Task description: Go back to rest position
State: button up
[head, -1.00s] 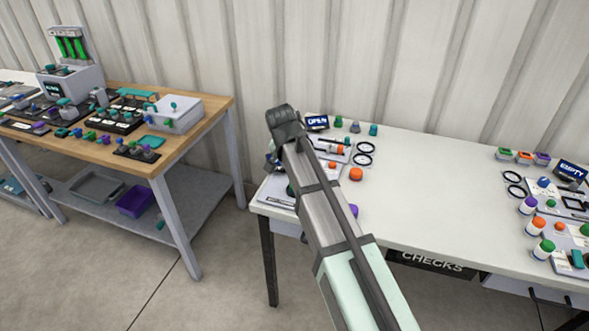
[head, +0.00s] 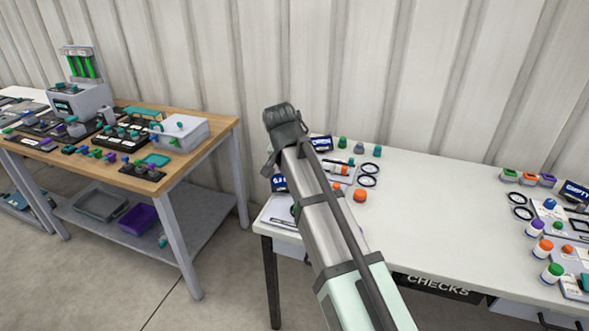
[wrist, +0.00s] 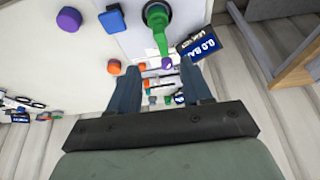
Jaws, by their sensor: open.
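My arm rises across the left end of the white table (head: 440,205) in the head view, and its bent end hides my gripper there. In the wrist view my gripper (wrist: 160,76) is open, with two dark fingers apart and nothing held between them. Small orange, white and purple parts show between the fingers, apparently farther off.
A wooden bench (head: 215,138) with a grey machine (head: 82,103) and a pale box (head: 180,133) stands at left. An orange knob (head: 359,195) and black rings (head: 370,167) lie right of my arm. Bottles and an EMPTY sign (head: 575,191) crowd the right end; the table's middle is clear.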

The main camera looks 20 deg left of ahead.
jog(key=s+d+f+n+g, duration=0.1)
jog(key=s+d+f, duration=0.15)
jog(key=f, duration=0.55)
jog(key=s+d+f+n+g, duration=0.15)
jog(key=s+f, duration=0.25)
jog(key=f, duration=0.5)
jog(key=s+d+f+g, duration=0.2)
jog(key=s+d+f, duration=0.15)
jog(key=f, duration=0.45)
jog(key=s+d+f+g+h, duration=0.15)
jog(key=s+d+f, duration=0.25)
jog(key=d+f, duration=0.7)
jog(key=s+d+f+g, duration=0.2)
jog(key=s+d+f, duration=0.2)
jog(key=d+f, duration=0.65)
jog(key=s+d+f+m+g, duration=0.1)
jog(key=s+d+f, duration=0.5)
jog(key=s, duration=0.4)
jog(key=s+d+f+m+g+y, duration=0.1)
jog(key=s+d+f+g, duration=0.1)
jog(key=s+d+f, duration=0.5)
jog(key=s, duration=0.4)
jog(key=shift+d, duration=0.15)
